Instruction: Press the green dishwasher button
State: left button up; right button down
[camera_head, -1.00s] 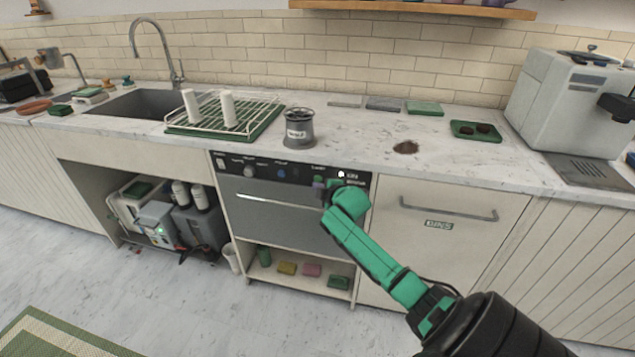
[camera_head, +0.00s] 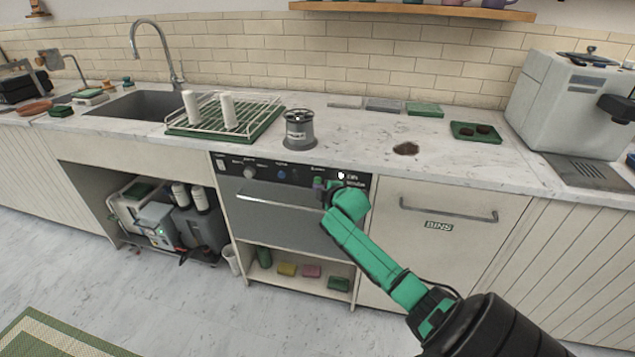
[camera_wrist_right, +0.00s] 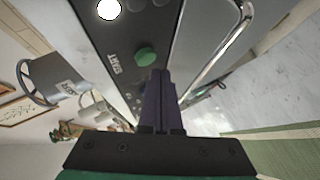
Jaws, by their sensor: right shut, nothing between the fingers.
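The dishwasher (camera_head: 275,212) is built in under the counter, with a black control panel (camera_head: 233,169) along its top. In the right wrist view the green button (camera_wrist_right: 145,57) sits on the panel (camera_wrist_right: 135,25) beside the word START. My right gripper (camera_wrist_right: 160,75) is shut and empty, its dark fingertips just beside the green button in that view; I cannot tell whether they touch it. In the head view my right gripper (camera_head: 322,184) is at the right part of the panel and the green button there is hard to make out. My left gripper is not in view.
The dishwasher's bar handle (camera_head: 275,203) runs below the panel, and the handle (camera_wrist_right: 222,50) is close to the fingers in the wrist view. The counter edge overhangs the panel. A grey canister (camera_head: 299,130) and a dish rack (camera_head: 262,118) stand on the counter above.

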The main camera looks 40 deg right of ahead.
jog(key=shift+d, duration=0.1)
dwell(0.7)
jog(key=shift+w+d, duration=0.25)
jog(key=shift+w+d, duration=0.25)
jog(key=shift+d, duration=0.15)
dwell(0.9)
jog(key=shift+s+a+p, duration=0.55)
jog(key=shift+a+p, duration=0.15)
jog(key=shift+a, duration=0.05)
